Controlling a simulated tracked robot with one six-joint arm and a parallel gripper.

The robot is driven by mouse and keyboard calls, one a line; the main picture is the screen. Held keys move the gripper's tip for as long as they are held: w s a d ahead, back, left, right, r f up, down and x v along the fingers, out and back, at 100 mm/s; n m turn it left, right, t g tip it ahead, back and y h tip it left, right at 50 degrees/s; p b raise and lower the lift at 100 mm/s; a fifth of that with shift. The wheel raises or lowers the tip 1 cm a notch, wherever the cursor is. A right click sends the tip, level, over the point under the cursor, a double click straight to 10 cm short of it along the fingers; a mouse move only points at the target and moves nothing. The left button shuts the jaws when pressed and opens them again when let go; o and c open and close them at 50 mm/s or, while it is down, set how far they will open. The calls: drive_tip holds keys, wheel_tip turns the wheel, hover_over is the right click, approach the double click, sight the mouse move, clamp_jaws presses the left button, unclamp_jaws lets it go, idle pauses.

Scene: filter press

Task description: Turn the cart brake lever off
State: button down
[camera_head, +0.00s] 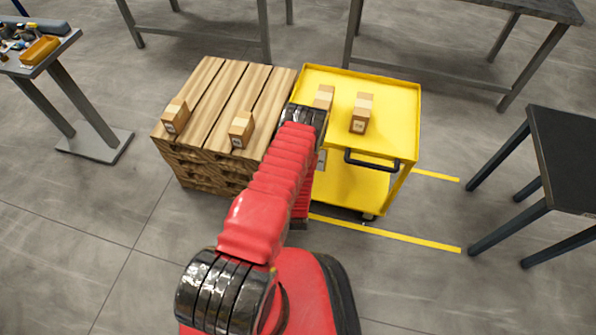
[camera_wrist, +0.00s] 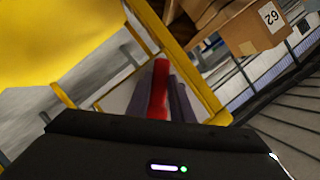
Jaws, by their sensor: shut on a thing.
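The red brake lever (camera_wrist: 160,78) stands between the grey fingers of my gripper (camera_wrist: 158,97) in the wrist view, and the fingers are shut on it. The yellow frame of the cart surrounds it there. In the head view the yellow cart (camera_head: 395,105) stands ahead, with a black handle (camera_head: 371,162) on its near side. My red arm reaches to the cart's left side and hides the lever and my gripper in that view.
Stacked wooden pallets (camera_head: 215,85) stand close left of the cart, with cartons (camera_head: 241,130) on top. A carton (camera_head: 362,112) sits on the cart's upper tray. A dark table (camera_head: 575,155) is at right. Yellow floor lines (camera_head: 400,236) run beside the cart.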

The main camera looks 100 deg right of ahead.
idle(0.3)
drive_tip(key=c, duration=1.6)
unclamp_jaws()
drive_tip(key=shift+o, duration=0.2)
drive_tip(key=shift+a, duration=0.15)
